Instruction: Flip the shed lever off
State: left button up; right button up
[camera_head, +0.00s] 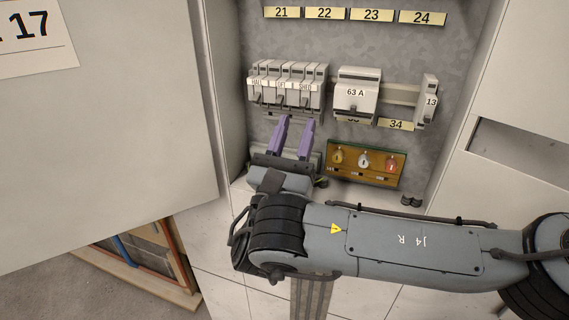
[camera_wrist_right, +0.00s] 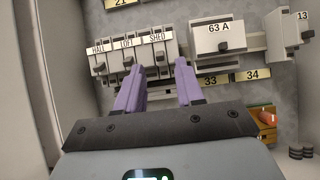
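The shed breaker (camera_wrist_right: 157,37) is the rightmost of a row of pale labelled switches, with HALL and LOFT to its left in the right wrist view. Its SHED label also shows in the camera_head view (camera_head: 306,86). Its lever (camera_wrist_right: 160,58) is small and dark below the label; I cannot tell its exact position. My right gripper (camera_head: 296,121) has two purple fingers pointing up just below the row. In the right wrist view the fingers (camera_wrist_right: 160,68) are apart with nothing between them, and the shed lever appears in line with the gap. I cannot tell whether they touch it. My left gripper is out of view.
A 63 A switch (camera_head: 356,91) stands right of the row, and a narrow switch marked 13 (camera_head: 429,101) farther right. Below is a board with tags (camera_head: 366,163). Cabinet walls close in both sides; a large pale door panel (camera_head: 110,130) fills the left.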

jog(key=b+v, duration=0.6)
jog(key=v, duration=0.2)
jog(key=shift+s+a+f, duration=0.1)
jog(key=shift+s, duration=0.05)
